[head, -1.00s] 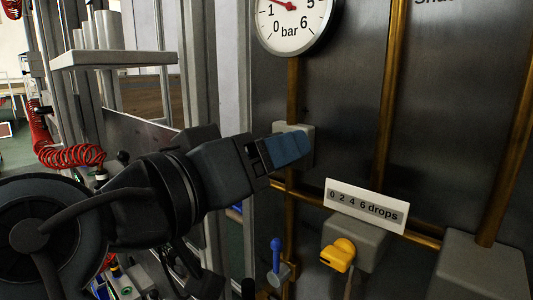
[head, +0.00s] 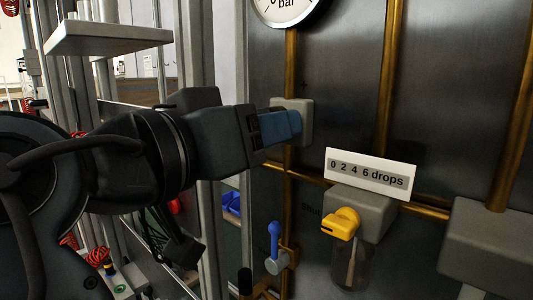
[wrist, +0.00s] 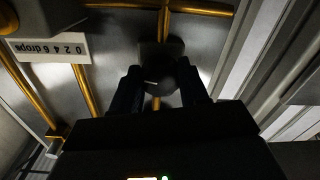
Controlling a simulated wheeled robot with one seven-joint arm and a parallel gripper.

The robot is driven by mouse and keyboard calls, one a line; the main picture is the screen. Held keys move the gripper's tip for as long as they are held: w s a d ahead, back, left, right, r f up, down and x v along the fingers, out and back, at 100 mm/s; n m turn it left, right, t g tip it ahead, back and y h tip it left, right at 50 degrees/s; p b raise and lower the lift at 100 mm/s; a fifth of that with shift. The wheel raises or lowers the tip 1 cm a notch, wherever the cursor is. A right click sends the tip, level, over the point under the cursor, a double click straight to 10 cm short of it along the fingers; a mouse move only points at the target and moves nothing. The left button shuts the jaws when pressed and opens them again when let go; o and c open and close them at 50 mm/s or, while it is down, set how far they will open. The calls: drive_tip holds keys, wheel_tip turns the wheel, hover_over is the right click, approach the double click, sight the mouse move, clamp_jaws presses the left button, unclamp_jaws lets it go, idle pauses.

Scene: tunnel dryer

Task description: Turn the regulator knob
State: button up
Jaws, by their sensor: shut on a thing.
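The regulator knob (wrist: 160,76) shows in the wrist view as a dark rounded shape between my two fingers. It sits in front of a grey regulator block (head: 305,118) on the vertical brass pipe. My gripper (head: 284,125) reaches in from the left in the head view, its fingers right up against the front of the block. In the wrist view my gripper (wrist: 158,72) has one finger on each side of the knob and is shut on it. In the head view the fingers hide the knob. Its angle is too dark to tell.
A pressure gauge (head: 288,8) is partly cut off above. Below right are a "0 2 4 6 drops" plate (head: 371,174), a yellow lever (head: 341,223) and a glass bowl (head: 350,265). A blue-handled valve (head: 275,240) stands below my gripper. A grey frame post (head: 232,60) is close on the left.

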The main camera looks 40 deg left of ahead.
drive_tip(key=m+b, duration=0.2)
drive_tip(key=b, duration=0.1)
drive_tip(key=shift+m, duration=0.4)
drive_tip(key=o, duration=1)
drive_tip(key=shift+o, duration=0.2)
drive_tip(key=s+b, duration=0.1)
drive_tip(key=s, duration=0.6)
drive_tip(key=shift+s+a, duration=0.25)
drive_tip(key=shift+s, duration=0.15)
drive_tip(key=shift+f, duration=0.1)
